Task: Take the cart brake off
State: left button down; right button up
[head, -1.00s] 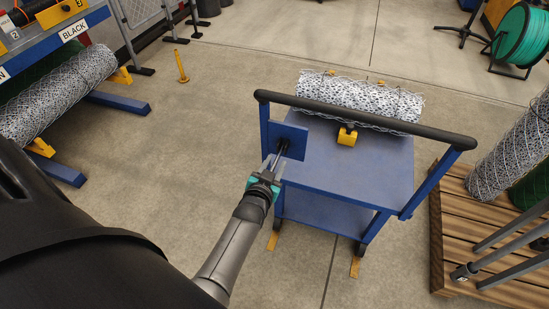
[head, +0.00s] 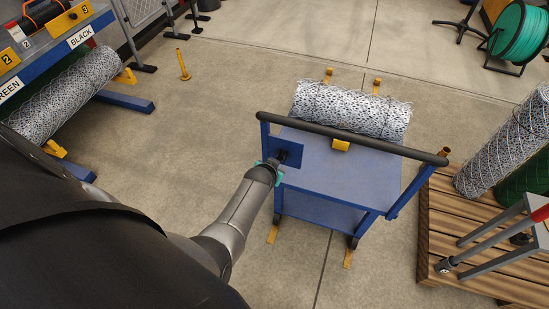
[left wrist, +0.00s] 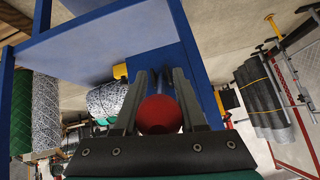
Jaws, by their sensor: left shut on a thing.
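A blue plate (head: 292,168) with a dark bracket sits under the bar's left end. My left gripper (head: 275,166) reaches this plate, and its fingers are mostly hidden there. In the left wrist view, a round red brake knob (left wrist: 160,115) sits between the fingers, which are shut on it. My right gripper is not in view.
A wooden pallet (head: 437,225) with mesh rolls stands close on the right. A blue rack (head: 125,102) stands at the left. Floor between rack and cart is mostly clear.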

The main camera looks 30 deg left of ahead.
pick_arm(q)
jog(key=shift+r+g+p, duration=0.1)
jog(key=shift+g+p, duration=0.2)
jog(key=shift+w, duration=0.1)
jog(key=c, duration=0.6)
grip_release()
jog(key=shift+o, duration=0.2)
jog(key=shift+s+r+p, duration=0.35)
jog(key=shift+r+p, duration=0.05)
jog(key=shift+r, duration=0.1)
jog(key=p+v, duration=0.5)
jog(key=v, duration=0.9)
jog(key=shift+p, duration=0.3)
